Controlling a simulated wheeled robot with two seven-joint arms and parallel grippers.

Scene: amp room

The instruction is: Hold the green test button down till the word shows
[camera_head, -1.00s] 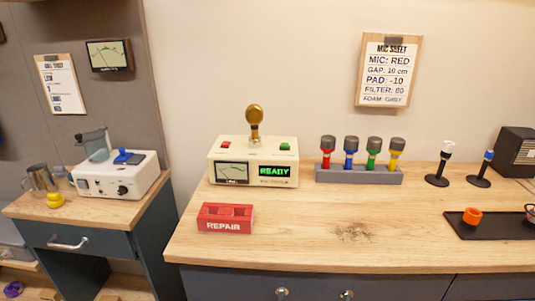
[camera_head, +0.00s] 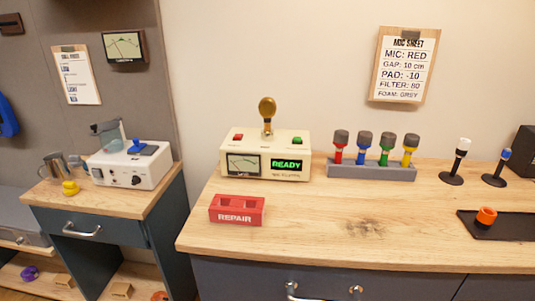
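The cream tester box (camera_head: 266,155) stands at the back of the wooden counter. The green test button (camera_head: 303,141) is on its top at the right, and a red button (camera_head: 238,137) is on its top at the left. A gold bulb-shaped piece (camera_head: 267,107) stands upright on the top between them. On the front are a needle meter (camera_head: 243,165) and a display (camera_head: 289,166) that reads READY in green. Nothing touches the green button. Neither of my grippers is in view.
A dark tray (camera_head: 500,225) with an orange ring lies far right. The counter's middle (camera_head: 330,215) is clear.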

